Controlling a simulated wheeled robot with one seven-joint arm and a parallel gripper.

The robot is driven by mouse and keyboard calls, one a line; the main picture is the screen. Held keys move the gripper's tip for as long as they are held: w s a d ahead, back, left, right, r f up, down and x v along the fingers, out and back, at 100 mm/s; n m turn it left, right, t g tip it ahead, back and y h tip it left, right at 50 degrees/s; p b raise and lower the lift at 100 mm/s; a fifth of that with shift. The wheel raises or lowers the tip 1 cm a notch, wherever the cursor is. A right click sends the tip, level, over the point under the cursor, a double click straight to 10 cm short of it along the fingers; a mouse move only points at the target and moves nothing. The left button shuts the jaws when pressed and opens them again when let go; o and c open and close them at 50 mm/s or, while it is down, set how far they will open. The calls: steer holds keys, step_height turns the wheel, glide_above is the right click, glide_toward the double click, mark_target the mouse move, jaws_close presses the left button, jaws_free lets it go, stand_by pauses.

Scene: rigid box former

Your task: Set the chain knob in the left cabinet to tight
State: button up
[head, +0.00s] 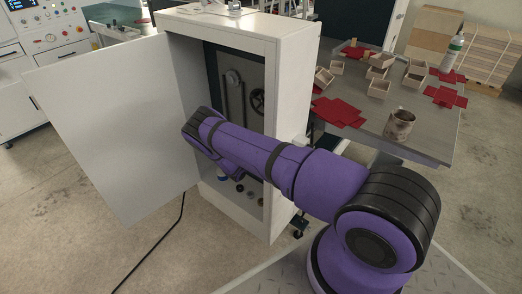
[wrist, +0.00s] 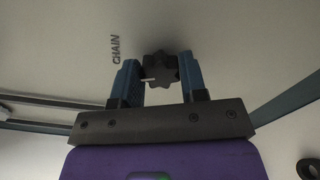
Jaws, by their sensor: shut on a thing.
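The left cabinet (head: 250,45) stands open, its white door (head: 105,120) swung out to the left. My arm reaches into it, and my gripper is hidden behind the arm in the head view. In the wrist view the black lobed chain knob (wrist: 161,68) sits on a pale panel, beside the word CHAIN (wrist: 116,50). My gripper (wrist: 162,76) has its two blue fingers on either side of the knob, shut on it. A short white mark on the knob points left. No tight label shows.
Inside the cabinet are a pulley (head: 233,77) and a black handwheel (head: 258,101), with small parts on its floor. The cabinet frame is close around my arm. To the right, a grey table (head: 350,98) holds small boxes, red sheets and a cup (head: 400,125).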

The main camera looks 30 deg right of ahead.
steer(key=shift+m, duration=2.3)
steer(key=o, duration=0.9)
steer(key=v, duration=1.1)
